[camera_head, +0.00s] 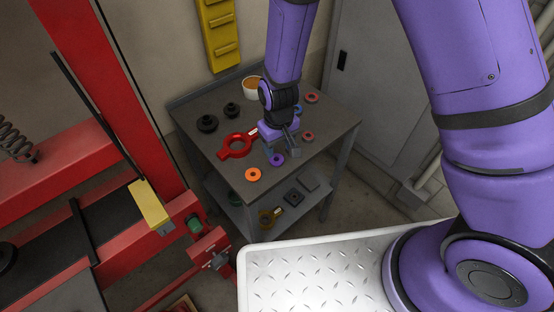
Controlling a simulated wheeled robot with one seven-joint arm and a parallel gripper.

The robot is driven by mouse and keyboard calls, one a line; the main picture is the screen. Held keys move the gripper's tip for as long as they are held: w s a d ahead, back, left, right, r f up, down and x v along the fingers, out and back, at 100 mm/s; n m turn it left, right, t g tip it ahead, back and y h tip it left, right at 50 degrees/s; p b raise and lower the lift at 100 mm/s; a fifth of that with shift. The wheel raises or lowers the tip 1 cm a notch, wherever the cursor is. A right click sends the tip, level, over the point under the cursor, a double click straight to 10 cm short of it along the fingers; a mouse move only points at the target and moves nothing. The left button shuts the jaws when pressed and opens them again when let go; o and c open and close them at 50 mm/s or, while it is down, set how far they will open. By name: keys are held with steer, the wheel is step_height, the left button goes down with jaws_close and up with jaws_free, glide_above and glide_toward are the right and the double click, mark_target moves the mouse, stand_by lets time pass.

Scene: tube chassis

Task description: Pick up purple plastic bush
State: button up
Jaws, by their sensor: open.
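The purple plastic bush (277,160) is a small purple ring with a dark hole. It lies flat on the grey table (215,155), near the front edge. My gripper (283,153) is over the table, just above and behind the purple bush in this view. Its fingers are small here and point down toward the table, with the jaws open. I cannot tell the exact height of the fingertips above the bush. Nothing shows held between the fingers.
An orange ring (253,174) and a red clamp-like part (236,146) lie left of the bush. Black round parts (207,123), a white cup (251,88) and red rings (308,136) are also on the table. A red frame (110,100) stands at left.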

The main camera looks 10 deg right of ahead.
mark_target(277, 160)
steer(key=shift+s+a+f, duration=0.1)
steer(key=shift+s+f, duration=0.05)
steer(key=shift+f, duration=1.25)
steer(key=shift+s+a+f, duration=0.1)
steer(key=shift+f, duration=1.3)
steer(key=c, duration=0.7)
